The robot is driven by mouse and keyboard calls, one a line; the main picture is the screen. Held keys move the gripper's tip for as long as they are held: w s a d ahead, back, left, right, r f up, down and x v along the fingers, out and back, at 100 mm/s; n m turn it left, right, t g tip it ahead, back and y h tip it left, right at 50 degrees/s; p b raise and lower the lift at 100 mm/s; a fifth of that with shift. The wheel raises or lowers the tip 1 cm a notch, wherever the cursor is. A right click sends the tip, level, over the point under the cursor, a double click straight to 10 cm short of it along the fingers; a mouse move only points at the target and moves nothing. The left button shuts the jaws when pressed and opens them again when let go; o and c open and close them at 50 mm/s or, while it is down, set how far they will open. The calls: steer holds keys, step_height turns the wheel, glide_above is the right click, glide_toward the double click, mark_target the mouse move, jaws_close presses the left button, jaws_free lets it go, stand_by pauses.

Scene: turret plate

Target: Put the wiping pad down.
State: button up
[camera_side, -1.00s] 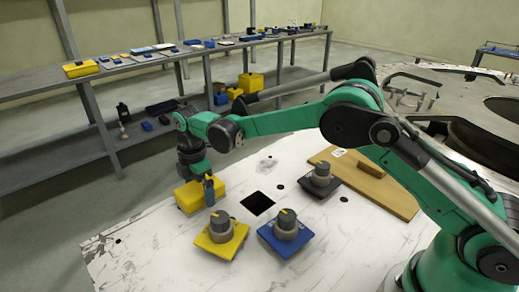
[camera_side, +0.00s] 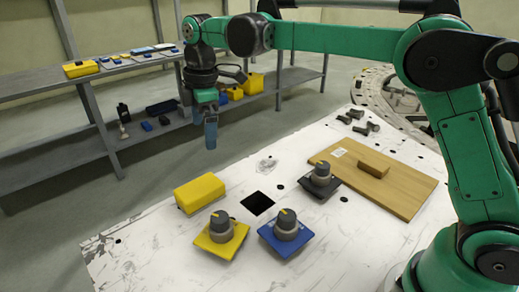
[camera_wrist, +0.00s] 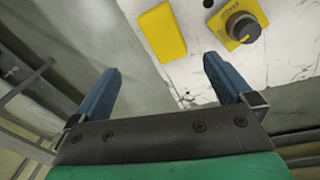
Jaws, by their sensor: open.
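The yellow wiping pad (camera_side: 200,193) lies flat on the white plate (camera_side: 140,236), near its far left edge. It also shows at the top of the wrist view (camera_wrist: 163,32), in front of the fingertips and apart from them. My gripper (camera_side: 211,146), with blue fingers, hangs well above the pad in the side view. In the wrist view its two fingers (camera_wrist: 161,66) stand wide apart with nothing between them.
Beside the pad are a yellow-based knob (camera_side: 221,233), a blue-based knob (camera_side: 285,231), a dark-based knob (camera_side: 320,180) and a square hole (camera_side: 257,203). A wooden board with a block (camera_side: 395,195) lies to the right. A shelf (camera_side: 60,90) stands behind.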

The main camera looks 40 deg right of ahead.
steer(key=s+d+f+m+t, duration=0.1)
steer(key=s+d+m+t, duration=0.2)
steer(key=s+m, duration=0.4)
steer(key=s+d+f+m+t, duration=0.2)
steer(key=s+d+m, duration=0.3)
steer(key=s, duration=0.5)
steer(key=m+t, duration=0.1)
steer(key=m, duration=0.1)
steer(key=shift+m, duration=0.4)
steer(key=shift+d, duration=0.1)
